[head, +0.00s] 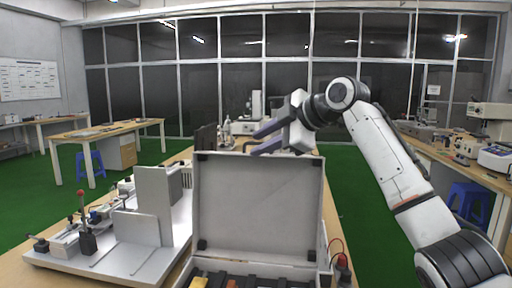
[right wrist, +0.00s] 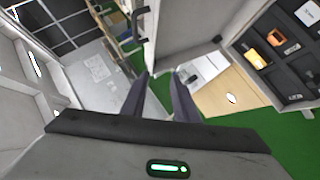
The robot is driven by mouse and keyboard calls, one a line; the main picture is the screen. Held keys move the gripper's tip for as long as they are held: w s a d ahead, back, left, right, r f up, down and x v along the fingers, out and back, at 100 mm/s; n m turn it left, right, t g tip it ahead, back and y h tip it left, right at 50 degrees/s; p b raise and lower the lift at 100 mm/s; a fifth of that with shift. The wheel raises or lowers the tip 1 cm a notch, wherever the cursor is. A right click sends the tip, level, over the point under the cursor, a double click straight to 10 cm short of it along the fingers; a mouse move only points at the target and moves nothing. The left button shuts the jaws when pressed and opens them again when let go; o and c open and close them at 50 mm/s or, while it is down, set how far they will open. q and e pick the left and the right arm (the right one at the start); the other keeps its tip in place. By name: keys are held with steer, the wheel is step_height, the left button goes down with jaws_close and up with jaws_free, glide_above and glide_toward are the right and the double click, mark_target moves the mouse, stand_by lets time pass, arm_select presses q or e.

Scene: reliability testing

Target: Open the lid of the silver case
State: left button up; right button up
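The silver case stands on the table in front of me with its lid (head: 258,205) raised about upright, its pale inner face towards me. The case's lower part (head: 325,262) shows at the bottom edge of the head view, with dark compartments and small items inside. In the right wrist view the compartments (right wrist: 287,82) are at the upper right. My right gripper (head: 254,143) is above the lid's top edge and appears to be behind it, fingers pointing left. Its two fingers are apart and empty, also in the right wrist view (right wrist: 161,76). My left gripper is out of view.
A grey fixture (head: 150,228) with upright plates and small devices stands left of the case. A red-topped part (head: 343,262) with a cable is close to the case's right side. More equipment stands on the table behind the lid. Green floor lies on both sides.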

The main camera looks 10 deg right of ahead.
steer(key=b+v, duration=0.1)
steer(key=v, duration=0.7)
steer(key=shift+a, duration=0.1)
